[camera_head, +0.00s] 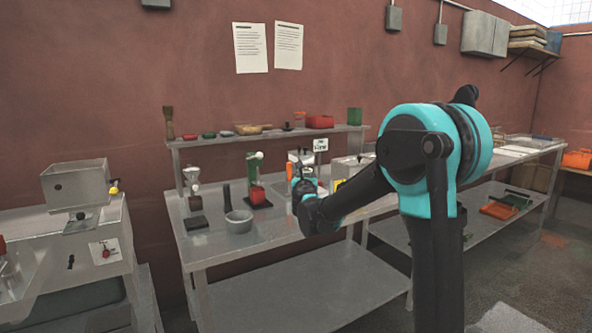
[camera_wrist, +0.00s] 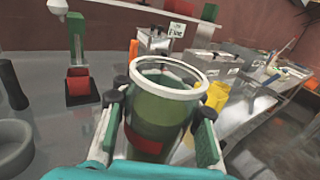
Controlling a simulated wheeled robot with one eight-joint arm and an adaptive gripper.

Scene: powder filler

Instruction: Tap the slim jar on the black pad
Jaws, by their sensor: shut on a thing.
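A green see-through jar (camera_wrist: 158,112) with a white rim and a red patch fills the middle of the wrist view. It is open at the top and looks slightly tilted in that view. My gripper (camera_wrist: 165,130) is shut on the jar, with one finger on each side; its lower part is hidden. In the head view my gripper (camera_head: 304,190) is over the bench, small and partly hidden by my arm. A flat dark square (camera_head: 195,223) lies near the bench's left front, apart from my gripper; I cannot tell if it is the black pad.
A grey bowl (camera_head: 239,222) stands at the bench's front, with a dark upright cylinder (camera_head: 227,196) behind it. A green stand with a red cup (camera_head: 257,194) is left of my gripper. A raised shelf (camera_head: 270,133) with small items runs behind. Bare bench lies at the front left.

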